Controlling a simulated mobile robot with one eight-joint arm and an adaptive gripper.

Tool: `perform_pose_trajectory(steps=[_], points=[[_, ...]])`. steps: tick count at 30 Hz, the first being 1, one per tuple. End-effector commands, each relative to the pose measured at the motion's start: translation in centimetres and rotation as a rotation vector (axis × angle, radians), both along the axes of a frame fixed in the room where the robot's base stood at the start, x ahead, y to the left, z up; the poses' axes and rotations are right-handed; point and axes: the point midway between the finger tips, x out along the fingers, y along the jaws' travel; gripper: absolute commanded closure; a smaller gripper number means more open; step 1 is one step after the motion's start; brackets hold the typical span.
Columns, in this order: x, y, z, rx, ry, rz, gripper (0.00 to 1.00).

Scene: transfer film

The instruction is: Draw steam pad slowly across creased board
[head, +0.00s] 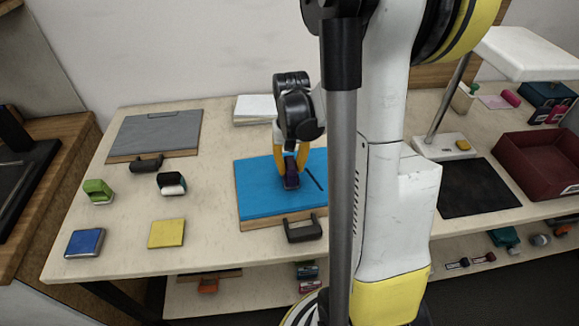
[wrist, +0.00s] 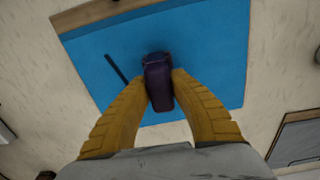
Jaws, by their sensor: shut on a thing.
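My gripper (head: 290,165) has yellow fingers and is shut on a dark purple block-shaped tool (head: 292,181), which looks like the steam pad. The tool also shows between the fingertips in the wrist view (wrist: 158,82). It is over the blue board (head: 262,203); I cannot tell whether it touches the surface. The board has a wooden edge and shows in the wrist view too (wrist: 205,50). A short dark line, perhaps the crease, (head: 313,178) lies on the board to the right of the tool, and to its left in the wrist view (wrist: 116,68).
A black clamp-like piece (head: 304,229) sits at the board's front edge. A grey board (head: 155,133), a yellow pad (head: 167,233), a blue block (head: 85,243) and a green item (head: 98,191) stand left. A lamp, black mat (head: 480,188) and maroon tray (head: 535,165) are right.

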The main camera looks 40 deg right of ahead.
Motion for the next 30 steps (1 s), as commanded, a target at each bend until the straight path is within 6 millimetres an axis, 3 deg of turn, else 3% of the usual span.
perform_pose_trajectory(steps=[30], points=[[-2.0, -3.4, 0.0, 0.0, 0.0, 0.0, 1.0]])
